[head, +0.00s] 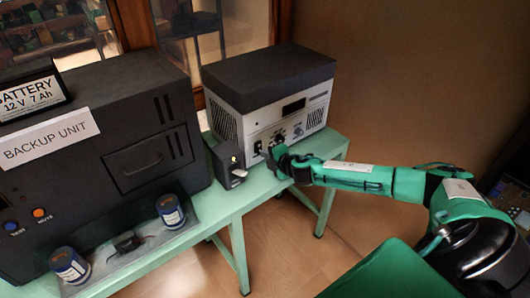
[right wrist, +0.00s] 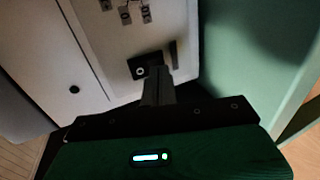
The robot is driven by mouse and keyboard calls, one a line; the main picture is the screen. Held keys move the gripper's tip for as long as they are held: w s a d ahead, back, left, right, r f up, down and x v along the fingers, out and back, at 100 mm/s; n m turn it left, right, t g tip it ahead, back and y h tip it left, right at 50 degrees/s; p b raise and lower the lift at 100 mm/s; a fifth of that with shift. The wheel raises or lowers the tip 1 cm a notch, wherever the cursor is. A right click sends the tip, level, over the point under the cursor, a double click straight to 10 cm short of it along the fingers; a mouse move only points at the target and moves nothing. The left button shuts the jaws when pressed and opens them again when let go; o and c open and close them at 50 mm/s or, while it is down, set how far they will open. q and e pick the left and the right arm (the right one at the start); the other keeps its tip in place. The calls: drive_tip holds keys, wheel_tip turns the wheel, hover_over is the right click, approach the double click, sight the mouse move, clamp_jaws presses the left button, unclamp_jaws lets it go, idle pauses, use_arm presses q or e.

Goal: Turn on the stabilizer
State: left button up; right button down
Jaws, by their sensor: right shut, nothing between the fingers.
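The stabilizer (head: 312,111) is a light grey box with a black top, standing on the green table in the head view. Its front has a dark display, knobs, sockets and a black switch (head: 257,147) low at the left. My right gripper (head: 270,158) is shut and empty, close in front of the lower front panel. In the right wrist view, the shut fingers (right wrist: 158,83) point at the panel (right wrist: 105,60), right beside a small black rocker switch (right wrist: 139,69) with a white ring mark. I cannot tell whether they touch it. My left gripper is not in view.
A large dark backup unit (head: 95,140) with a battery sign (head: 32,97) is further left. Floor to the right is clear.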

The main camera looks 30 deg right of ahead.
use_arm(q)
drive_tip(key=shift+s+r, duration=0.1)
use_arm(e)
drive_tip(key=shift+w+f, duration=0.2)
drive_tip(key=shift+w, duration=0.2)
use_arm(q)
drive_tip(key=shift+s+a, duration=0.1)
use_arm(e)
drive_tip(key=shift+a+f+b, duration=0.1)
drive_tip(key=shift+f+b, duration=0.15)
drive_tip(key=shift+b, duration=0.3)
drive_tip(key=shift+w+r+t+b, duration=0.15)
drive_tip(key=shift+t+b, duration=0.15)
drive_tip(key=shift+b, duration=0.25)
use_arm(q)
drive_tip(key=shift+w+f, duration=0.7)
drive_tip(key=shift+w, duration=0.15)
